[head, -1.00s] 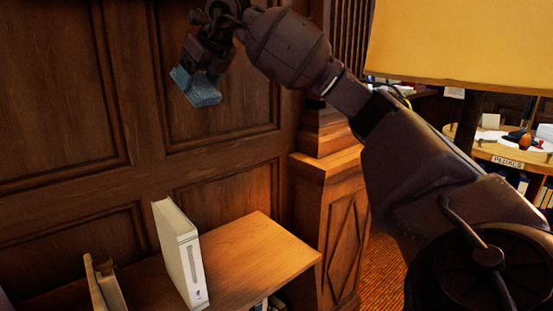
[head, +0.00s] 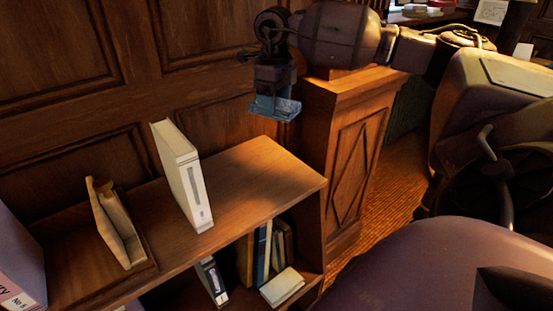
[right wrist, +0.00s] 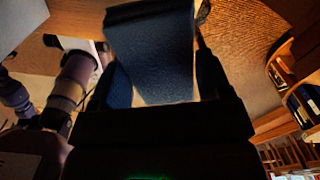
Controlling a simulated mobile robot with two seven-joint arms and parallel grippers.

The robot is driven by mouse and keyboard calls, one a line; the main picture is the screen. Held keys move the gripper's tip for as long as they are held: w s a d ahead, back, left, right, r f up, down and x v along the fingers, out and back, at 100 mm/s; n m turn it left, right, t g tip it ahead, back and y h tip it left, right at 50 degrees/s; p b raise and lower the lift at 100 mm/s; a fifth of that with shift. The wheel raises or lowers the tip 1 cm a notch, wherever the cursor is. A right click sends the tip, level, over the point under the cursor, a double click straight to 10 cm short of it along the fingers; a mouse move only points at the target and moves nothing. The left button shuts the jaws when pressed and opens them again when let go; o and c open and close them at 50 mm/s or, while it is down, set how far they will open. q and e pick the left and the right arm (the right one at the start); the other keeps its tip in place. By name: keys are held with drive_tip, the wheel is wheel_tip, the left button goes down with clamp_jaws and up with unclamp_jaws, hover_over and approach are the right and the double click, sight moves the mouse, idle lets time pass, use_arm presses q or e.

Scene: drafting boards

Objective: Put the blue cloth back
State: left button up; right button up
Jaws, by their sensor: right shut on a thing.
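The blue cloth (head: 274,107) is held in my right gripper (head: 274,94), above the right part of the wooden shelf top (head: 262,170) and apart from it. In the right wrist view the cloth (right wrist: 152,55) lies between the two fingers of the gripper (right wrist: 155,75). The fingers are shut on it. The gripper points down in the head view. My left gripper is not in view.
A white binder (head: 182,178) stands upright on the shelf top. Left of it is a wooden holder (head: 115,225). Books (head: 262,250) fill part of the lower shelf. A wooden pedestal (head: 350,150) stands to the right. The shelf top right of the binder is clear.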

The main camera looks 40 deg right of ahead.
hover_over(275, 169)
wheel_tip(275, 169, down, 12)
drive_tip(key=shift+w+f, duration=0.1)
wheel_tip(275, 169, down, 5)
drive_tip(key=shift+f, duration=0.2)
idle(0.4)
drive_tip(key=o, duration=0.8)
drive_tip(key=shift+f, duration=0.1)
drive_tip(key=shift+o, duration=0.2)
